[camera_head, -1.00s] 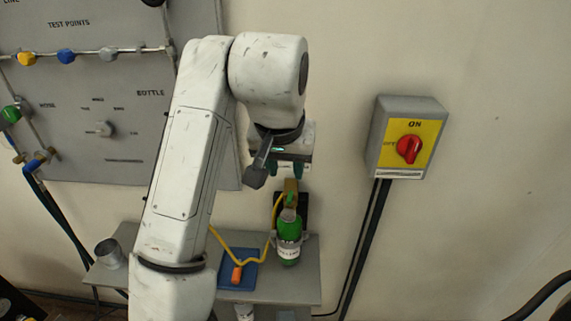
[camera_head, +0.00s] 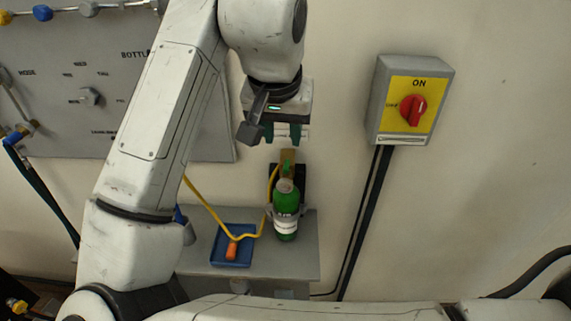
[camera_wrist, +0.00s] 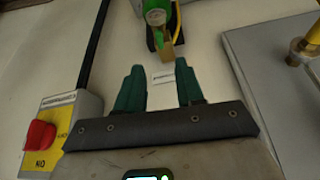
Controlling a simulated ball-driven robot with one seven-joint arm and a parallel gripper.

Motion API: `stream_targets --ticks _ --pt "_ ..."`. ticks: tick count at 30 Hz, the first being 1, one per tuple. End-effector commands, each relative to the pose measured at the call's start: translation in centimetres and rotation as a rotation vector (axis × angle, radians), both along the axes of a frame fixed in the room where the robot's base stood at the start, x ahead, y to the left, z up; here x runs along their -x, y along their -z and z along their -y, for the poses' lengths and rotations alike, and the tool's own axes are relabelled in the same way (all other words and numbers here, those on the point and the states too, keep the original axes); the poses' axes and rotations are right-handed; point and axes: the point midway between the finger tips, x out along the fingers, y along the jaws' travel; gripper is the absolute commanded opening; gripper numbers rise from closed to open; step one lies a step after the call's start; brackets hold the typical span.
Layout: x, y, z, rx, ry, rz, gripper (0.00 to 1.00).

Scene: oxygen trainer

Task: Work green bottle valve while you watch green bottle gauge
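The green bottle (camera_head: 286,222) stands upright on the grey shelf, held by a clamp at the wall. A brass valve block (camera_head: 287,157) with a green part is at its top; the brass also shows in the wrist view (camera_wrist: 167,51). The pale round face in the wrist view looks like the bottle gauge (camera_wrist: 156,17); its reading is too small to tell. My gripper (camera_head: 283,133) is just above the valve in the head view.
A yellow hose (camera_head: 205,211) runs by the bottle to a blue tray (camera_head: 232,256) holding an orange piece (camera_head: 231,250). A grey panel (camera_head: 85,125) is on the left. A red switch (camera_head: 412,110) is on the wall at right. Bare wall lies between bottle and switch.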

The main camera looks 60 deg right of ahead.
Motion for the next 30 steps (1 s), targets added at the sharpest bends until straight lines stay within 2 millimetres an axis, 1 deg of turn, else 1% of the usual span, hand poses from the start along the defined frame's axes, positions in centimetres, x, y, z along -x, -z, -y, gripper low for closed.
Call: stream_targets --ticks 9,15,21,29,30 --pt "-0.9 5.2 1.9 0.000 -0.001 -0.004 0.37" --pt "-1.4 7.7 2.8 0.000 -0.001 -0.002 0.37" --pt "-1.6 8.7 3.2 0.001 0.000 0.000 0.37" --pt "-1.6 8.7 3.2 0.000 0.000 0.000 0.37" --pt "-1.6 8.7 3.2 0.000 0.000 0.000 0.33"
